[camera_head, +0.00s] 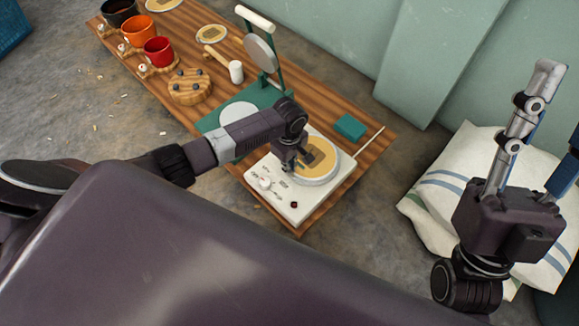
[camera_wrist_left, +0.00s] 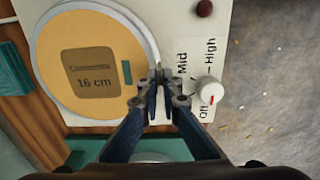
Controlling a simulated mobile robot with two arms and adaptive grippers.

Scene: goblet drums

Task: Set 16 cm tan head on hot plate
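The tan head is a flat round disc (camera_head: 318,150) marked "16 cm" on a brown label in the left wrist view (camera_wrist_left: 92,82). It lies over the round plate (camera_head: 322,180) of the white hot plate (camera_head: 262,170); whether it rests fully flat is hard to tell. The hot plate's rim also shows in the left wrist view (camera_wrist_left: 40,60). My left gripper (camera_head: 287,165) is at the disc's near edge, its fingertips close together on that edge in the left wrist view (camera_wrist_left: 159,76). My right gripper (camera_head: 558,115) is open and empty at the right, fingers wide apart.
A wooden board (camera_head: 350,172) carries a green stand (camera_head: 262,97) with a round mirror-like disc, a teal block (camera_head: 350,127), a wooden disc with dark pegs (camera_head: 189,87) and several mugs. A white cushion (camera_head: 440,185) lies right. The hot plate's knob (camera_wrist_left: 209,90) is near my left fingers.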

